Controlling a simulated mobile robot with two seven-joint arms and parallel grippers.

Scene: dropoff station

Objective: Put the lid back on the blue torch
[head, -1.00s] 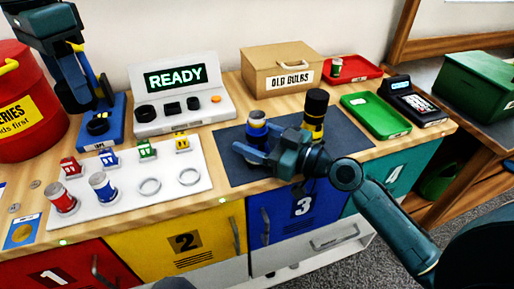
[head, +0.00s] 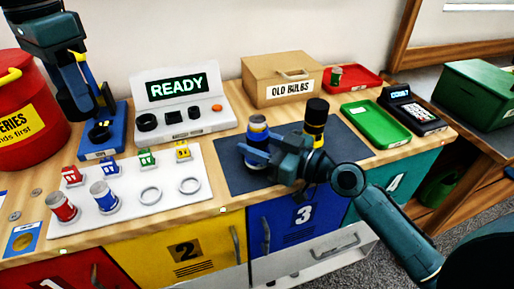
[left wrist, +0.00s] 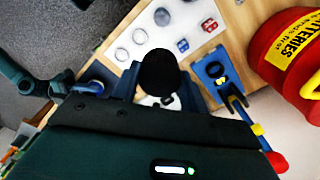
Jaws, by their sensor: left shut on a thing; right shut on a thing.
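My left gripper (head: 92,104) is raised at the far left, near the blue tray. In the left wrist view a round black lid (left wrist: 160,71) sits between the fingers of my left gripper (left wrist: 158,88), which is shut on it. In the head view that lid is hard to make out.
A yellow torch with a black top (head: 316,117) stands beside the blue one. The blue tray (head: 87,152) holds a black ring. A white board (head: 130,186) with batteries, a READY panel (head: 181,120), an OLD BULBS box (head: 262,88) and a red drum (head: 28,112) stand around.

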